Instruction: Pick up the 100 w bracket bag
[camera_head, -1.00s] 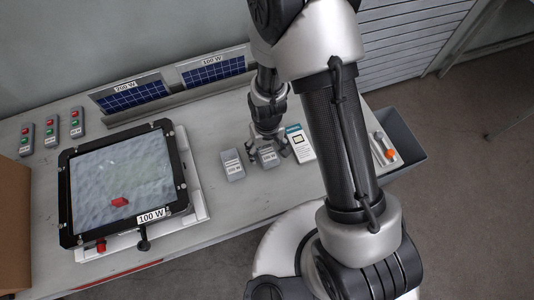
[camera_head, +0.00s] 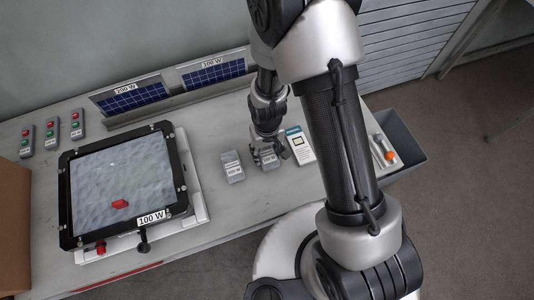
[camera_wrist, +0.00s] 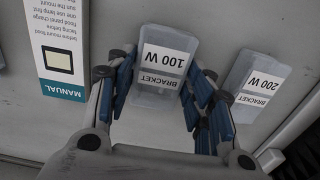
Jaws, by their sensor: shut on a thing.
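The 100 W bracket bag (camera_wrist: 161,70) is a clear pouch with a white "100 W BRACKET" label, upside down in the wrist view. My gripper (camera_wrist: 165,92) has its blue-padded fingers on both sides of this bag and is shut on it. In the head view my gripper (camera_head: 266,147) points down over the bag (camera_head: 269,161), which is at the bench top; I cannot tell whether it touches the surface. A second bracket bag (camera_wrist: 256,84) lies just beside it, apart from my fingers. It also shows in the head view (camera_head: 232,167).
A white and teal manual (camera_head: 299,145) lies close on the other side. A framed 100 W floodlight housing (camera_head: 67,200) is at the left. Two solar panels (camera_head: 132,97) stand at the back. A grey bin (camera_head: 405,140) and an orange-ended tool (camera_head: 388,153) are at the right.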

